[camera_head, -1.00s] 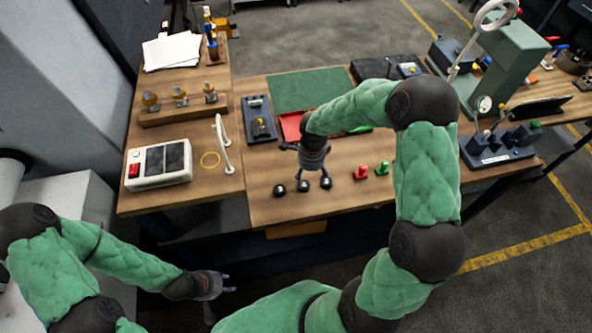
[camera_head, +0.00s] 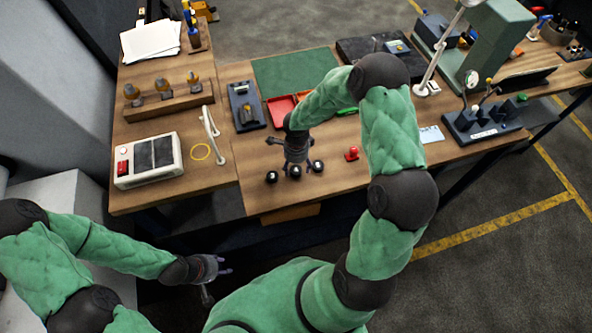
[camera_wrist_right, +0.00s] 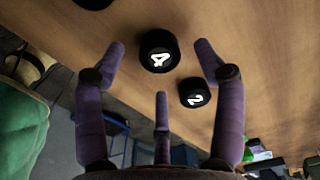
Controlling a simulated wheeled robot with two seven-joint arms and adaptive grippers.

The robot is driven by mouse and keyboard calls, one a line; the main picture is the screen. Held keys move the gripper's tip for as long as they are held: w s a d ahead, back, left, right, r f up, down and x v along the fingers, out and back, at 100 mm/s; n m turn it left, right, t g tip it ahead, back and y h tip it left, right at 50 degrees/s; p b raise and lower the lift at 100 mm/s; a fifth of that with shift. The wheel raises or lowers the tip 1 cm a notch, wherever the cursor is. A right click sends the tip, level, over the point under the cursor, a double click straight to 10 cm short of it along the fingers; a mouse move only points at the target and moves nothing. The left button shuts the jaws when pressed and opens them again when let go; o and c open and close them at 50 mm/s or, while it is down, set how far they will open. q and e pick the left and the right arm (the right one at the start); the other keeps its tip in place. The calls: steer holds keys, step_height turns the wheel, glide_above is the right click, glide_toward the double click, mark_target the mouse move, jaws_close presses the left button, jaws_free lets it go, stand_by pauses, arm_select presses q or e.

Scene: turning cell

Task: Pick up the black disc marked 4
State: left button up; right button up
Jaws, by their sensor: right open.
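The black disc marked 4 (camera_wrist_right: 159,51) lies on the wooden table in the right wrist view, its white number facing up. It sits between the spread fingertips of my right gripper (camera_wrist_right: 161,62), which is open and holds nothing. A black disc marked 2 (camera_wrist_right: 194,91) lies close beside it. A third black disc (camera_wrist_right: 92,3) is cut off at the top edge. In the head view, my right gripper (camera_head: 296,166) hangs over the middle disc (camera_head: 295,173) of a row of three; numbers are unreadable there. My left gripper (camera_head: 224,265) is open and empty, off the table's front.
A red piece (camera_head: 352,154) stands right of the discs. Red trays (camera_head: 280,109) and a green mat (camera_head: 290,74) lie behind my right arm. The front edge is close to the discs.

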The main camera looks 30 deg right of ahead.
mark_target(296, 171)
steer(key=shift+f, duration=1.2)
jaws_close()
steer(key=shift+w+r, duration=0.1)
